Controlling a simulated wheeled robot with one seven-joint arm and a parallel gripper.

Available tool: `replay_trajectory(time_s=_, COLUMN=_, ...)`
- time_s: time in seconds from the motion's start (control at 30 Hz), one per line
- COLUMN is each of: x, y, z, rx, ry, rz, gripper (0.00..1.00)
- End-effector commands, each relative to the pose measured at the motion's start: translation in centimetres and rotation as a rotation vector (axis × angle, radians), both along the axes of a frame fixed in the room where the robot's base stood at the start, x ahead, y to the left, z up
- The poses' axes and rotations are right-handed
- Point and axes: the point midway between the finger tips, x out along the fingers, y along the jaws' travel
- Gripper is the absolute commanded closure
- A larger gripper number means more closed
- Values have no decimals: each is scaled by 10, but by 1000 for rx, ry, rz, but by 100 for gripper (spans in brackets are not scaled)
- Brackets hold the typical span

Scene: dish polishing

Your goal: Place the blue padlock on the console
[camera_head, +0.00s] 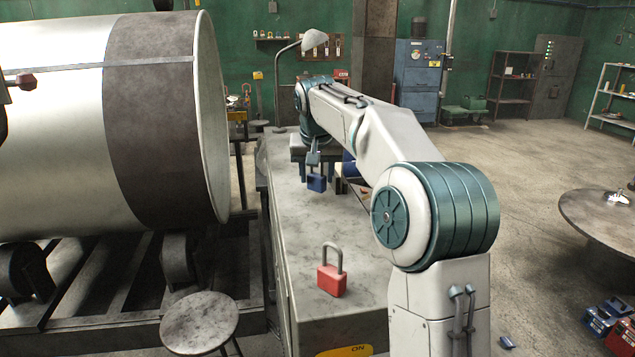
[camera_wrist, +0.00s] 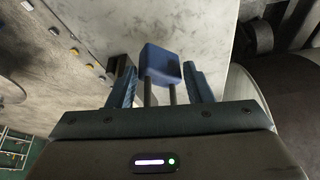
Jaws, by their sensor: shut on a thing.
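The blue padlock (camera_head: 317,183) hangs body-down from my gripper (camera_head: 313,158) over the far part of the long grey console (camera_head: 312,237). I cannot tell whether its base touches the top. In the wrist view, the blue padlock body (camera_wrist: 162,62) shows beyond the fingers of my gripper (camera_wrist: 160,88), with its shackle between them. My gripper is shut on the shackle. The pale console top (camera_wrist: 205,35) lies behind the padlock in that view.
A red padlock (camera_head: 332,275) stands on the console's near end. A lamp (camera_head: 313,40) rises at the far end. A large metal drum (camera_head: 160,125) and a round stool (camera_head: 199,322) are on the left. The console's middle is bare.

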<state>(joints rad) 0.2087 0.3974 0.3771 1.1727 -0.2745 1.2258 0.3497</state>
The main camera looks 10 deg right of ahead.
Motion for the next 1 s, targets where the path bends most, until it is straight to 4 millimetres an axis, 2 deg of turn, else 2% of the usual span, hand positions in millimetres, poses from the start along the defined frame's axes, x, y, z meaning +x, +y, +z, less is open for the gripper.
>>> replay_trajectory(time_s=0.1, x=0, y=-1, z=-15, rx=-2, ry=0, rz=-1, gripper=82)
replay_trajectory(time_s=0.2, x=0, y=-1, z=-21, rx=-1, ry=-1, rz=0, gripper=82)
replay_trajectory(time_s=0.53, x=0, y=-1, z=-24, rx=0, ry=-1, rz=-1, gripper=82)
replay_trajectory(time_s=0.57, x=0, y=-1, z=-25, rx=0, ry=0, rz=-1, gripper=51)
replay_trajectory(time_s=0.63, x=0, y=-1, z=-24, rx=0, ry=0, rz=-1, gripper=32)
replay_trajectory(time_s=1.0, x=0, y=-1, z=-19, rx=0, ry=-1, rz=-1, gripper=32)
